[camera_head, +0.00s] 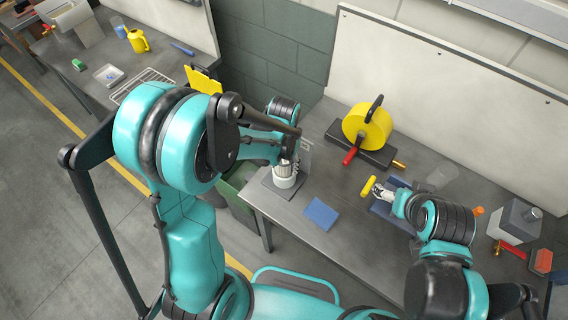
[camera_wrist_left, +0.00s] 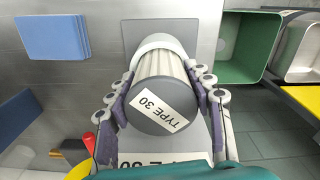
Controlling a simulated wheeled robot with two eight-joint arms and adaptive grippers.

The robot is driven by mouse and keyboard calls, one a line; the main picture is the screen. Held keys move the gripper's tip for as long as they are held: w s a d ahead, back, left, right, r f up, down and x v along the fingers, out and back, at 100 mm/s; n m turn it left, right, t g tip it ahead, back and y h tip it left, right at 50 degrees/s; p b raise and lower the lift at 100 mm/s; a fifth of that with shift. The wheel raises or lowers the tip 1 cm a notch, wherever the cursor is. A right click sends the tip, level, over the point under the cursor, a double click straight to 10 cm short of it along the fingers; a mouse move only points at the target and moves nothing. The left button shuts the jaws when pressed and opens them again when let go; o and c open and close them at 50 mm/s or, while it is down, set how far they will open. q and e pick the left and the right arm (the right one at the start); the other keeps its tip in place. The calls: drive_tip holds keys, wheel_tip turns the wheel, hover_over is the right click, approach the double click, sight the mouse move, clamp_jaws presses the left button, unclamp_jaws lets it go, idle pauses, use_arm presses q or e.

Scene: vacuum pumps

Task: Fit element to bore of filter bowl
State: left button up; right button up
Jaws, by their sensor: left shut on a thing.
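The filter element (camera_wrist_left: 165,106) has pale pleats and a dark grey end cap labelled TYPE 30. My left gripper (camera_wrist_left: 163,76) is shut on it, one finger on each side. The white filter bowl (camera_wrist_left: 163,42) is at the element's far end, and the element lines up with it; how deep it sits in the bore is hidden. In the head view the bowl (camera_head: 284,181) stands on a grey plate at the bench's left end, below my left gripper (camera_head: 288,160). My right gripper (camera_head: 384,192) is over a blue mat; whether it is open or shut is unclear.
A yellow cylinder (camera_head: 369,186) is by my right gripper. A blue pad (camera_head: 321,214) lies right of the bowl. A yellow reel (camera_head: 367,128) stands behind. A green bin (camera_wrist_left: 248,48) is beside the bench.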

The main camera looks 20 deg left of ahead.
use_arm(q)
drive_tip(key=shift+f, duration=0.2)
drive_tip(key=o, duration=1.3)
wheel_tip(320, 180, up, 12)
drive_tip(key=shift+r, duration=0.1)
idle(0.5)
